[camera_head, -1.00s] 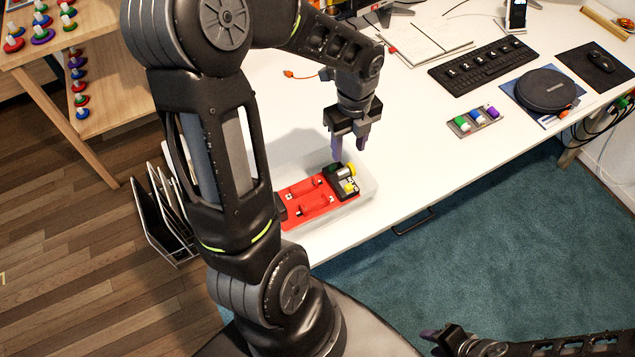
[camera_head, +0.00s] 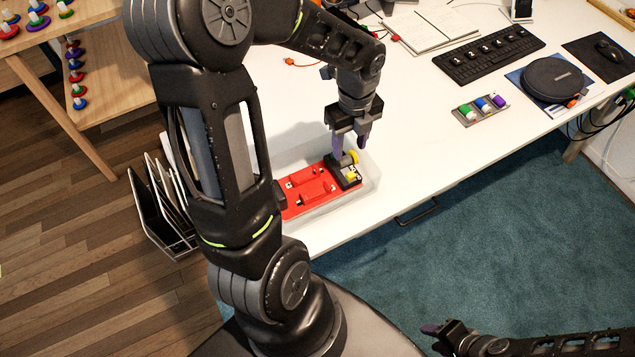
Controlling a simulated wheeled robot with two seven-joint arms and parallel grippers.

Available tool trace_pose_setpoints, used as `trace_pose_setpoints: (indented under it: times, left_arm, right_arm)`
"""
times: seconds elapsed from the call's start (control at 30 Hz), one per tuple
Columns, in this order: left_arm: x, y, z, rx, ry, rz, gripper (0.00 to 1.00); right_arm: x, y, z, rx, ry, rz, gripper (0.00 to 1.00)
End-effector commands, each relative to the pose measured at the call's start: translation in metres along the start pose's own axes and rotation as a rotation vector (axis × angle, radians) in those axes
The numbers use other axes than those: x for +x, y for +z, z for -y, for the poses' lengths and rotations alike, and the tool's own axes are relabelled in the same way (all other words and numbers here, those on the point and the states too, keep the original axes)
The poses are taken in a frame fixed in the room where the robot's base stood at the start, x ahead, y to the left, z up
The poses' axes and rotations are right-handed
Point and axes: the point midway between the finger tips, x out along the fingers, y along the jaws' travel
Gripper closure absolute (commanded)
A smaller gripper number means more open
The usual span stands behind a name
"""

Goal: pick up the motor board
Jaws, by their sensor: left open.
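The motor board (camera_head: 351,178), a small dark board with a yellow-ended motor, sits at the right end of a pale translucent tray (camera_head: 368,184) on the white table. Red boards (camera_head: 307,187) lie beside it in the tray. My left gripper (camera_head: 350,143) is open and points down just above the motor board. Its purple finger comes close to the motor; I cannot tell whether it touches. My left arm hides the left part of the tray. My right gripper (camera_head: 440,334) is low at the bottom right, away from the table; its jaw state is unclear.
The table (camera_head: 425,135) is clear right of the tray. A small holder with coloured pieces (camera_head: 481,106), a keyboard (camera_head: 489,55) and a round black case (camera_head: 553,81) lie further right. A wire rack (camera_head: 165,215) stands left of the table.

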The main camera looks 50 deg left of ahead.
Motion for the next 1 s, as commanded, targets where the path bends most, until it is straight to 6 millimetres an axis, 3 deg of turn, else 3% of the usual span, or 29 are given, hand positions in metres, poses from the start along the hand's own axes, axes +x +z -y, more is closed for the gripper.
trace_pose_setpoints:
  times: [0.03, 0.1, 0.27, 0.93, 1.0]
  left_arm:
    - [0.015, 0.0, -0.001, 0.0, 0.0, 0.0, 0.54]
    - [0.025, -0.001, -0.001, -0.001, 0.0, 0.0, 0.54]
    - [0.04, -0.001, -0.001, -0.001, 0.0, 0.0, 0.54]
    - [0.039, -0.001, -0.001, 0.0, 0.0, 0.0, 0.54]
    - [0.039, -0.001, -0.001, 0.0, 0.0, 0.0, 0.59]
  right_arm:
    - [0.013, 0.0, -0.005, 0.0, 0.0, -0.001, 0.64]
    - [0.022, 0.0, -0.009, 0.0, 0.0, -0.001, 0.64]
    - [0.035, -0.001, -0.014, 0.0, 0.0, -0.002, 0.64]
    - [0.035, -0.001, -0.013, 0.0, 0.0, -0.003, 0.64]
    - [0.035, -0.001, -0.013, 0.0, 0.0, -0.003, 0.64]
